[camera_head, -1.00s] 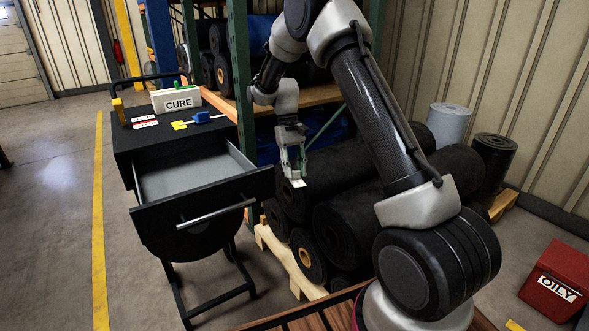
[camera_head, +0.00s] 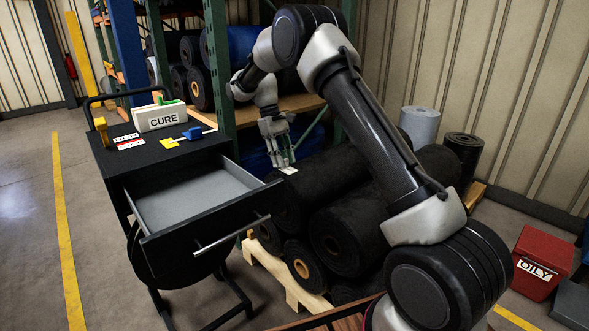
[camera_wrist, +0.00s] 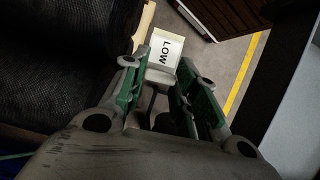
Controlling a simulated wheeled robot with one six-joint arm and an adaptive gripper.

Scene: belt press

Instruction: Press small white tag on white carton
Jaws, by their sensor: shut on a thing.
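My gripper (camera_head: 284,163) hangs over the black rolls, right of the cart, with its fingers closed on a small white tag (camera_head: 290,170). In the wrist view the tag (camera_wrist: 166,48) shows the word LOW and sticks out past the fingertips (camera_wrist: 158,75). A white box (camera_head: 160,117) reading CURE stands on the cart top, with a green thing at its top edge. I cannot tell whether this is the white carton; no other white carton shows clearly. The tag is well apart from this box.
The black cart (camera_head: 118,163) has its drawer (camera_head: 205,198) pulled out, and it looks empty. Labels (camera_head: 128,142), a yellow piece (camera_head: 170,143) and a blue piece (camera_head: 193,132) lie on its top. A green rack post (camera_head: 218,75) stands between cart and rolls.

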